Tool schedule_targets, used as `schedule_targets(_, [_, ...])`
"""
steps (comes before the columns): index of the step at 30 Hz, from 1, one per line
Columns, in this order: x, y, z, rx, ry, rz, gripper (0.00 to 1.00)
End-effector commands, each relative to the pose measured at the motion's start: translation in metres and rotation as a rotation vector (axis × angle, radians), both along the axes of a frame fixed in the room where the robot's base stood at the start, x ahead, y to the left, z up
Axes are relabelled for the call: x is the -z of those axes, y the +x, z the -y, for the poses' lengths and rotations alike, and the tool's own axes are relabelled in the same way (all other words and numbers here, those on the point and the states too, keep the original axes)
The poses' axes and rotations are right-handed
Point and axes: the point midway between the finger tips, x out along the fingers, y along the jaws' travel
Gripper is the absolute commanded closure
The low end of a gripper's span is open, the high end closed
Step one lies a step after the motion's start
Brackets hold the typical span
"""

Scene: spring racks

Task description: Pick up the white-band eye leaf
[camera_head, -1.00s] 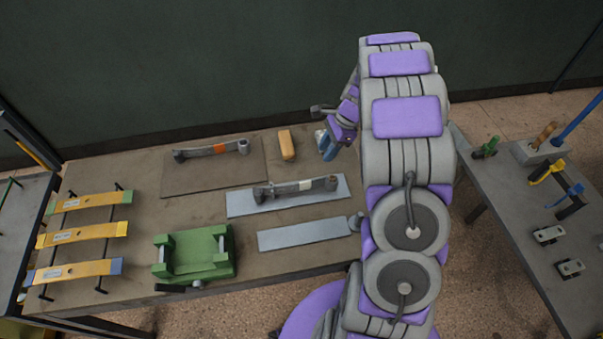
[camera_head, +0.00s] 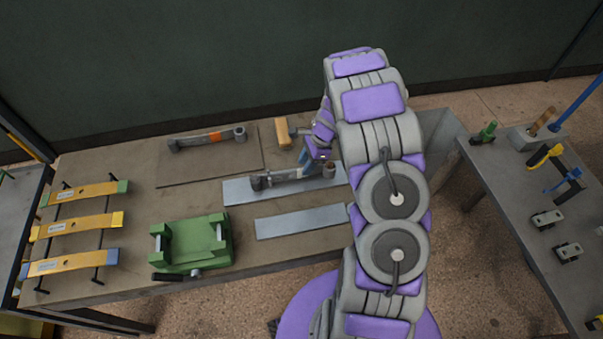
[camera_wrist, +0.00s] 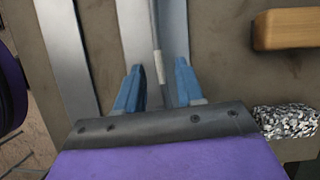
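The white-band eye leaf (camera_head: 281,176) is a dark grey bar with a rolled eye at its right end, on a light steel plate (camera_head: 238,193) in the head view. In the wrist view the leaf (camera_wrist: 154,30) runs edge-on up the middle, its white band (camera_wrist: 158,67) facing me. My gripper (camera_head: 307,160) is over the leaf near its eye end. In the wrist view its two blue fingers (camera_wrist: 158,72) are apart, one on each side of the leaf, with gaps showing. The leaf's lower end is partly hidden behind my gripper.
An orange-band eye leaf (camera_head: 195,142) lies behind on a brown plate. A wooden block (camera_head: 281,133) is close by my gripper.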

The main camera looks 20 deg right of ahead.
Motion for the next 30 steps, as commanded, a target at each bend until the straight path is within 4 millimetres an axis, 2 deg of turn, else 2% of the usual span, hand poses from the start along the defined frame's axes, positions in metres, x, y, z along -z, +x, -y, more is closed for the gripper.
schedule_targets(3, [0.020,0.000,-0.008,-0.002,0.001,-0.005,0.62])
schedule_targets(7, [0.034,0.002,-0.013,0.000,0.001,-0.003,0.62])
schedule_targets(17, [0.037,0.002,-0.014,0.000,0.000,0.000,0.63])
schedule_targets(28, [0.037,0.003,-0.014,0.000,0.000,-0.001,0.99])
schedule_targets(30, [0.037,0.003,-0.014,0.000,0.000,0.000,1.00])
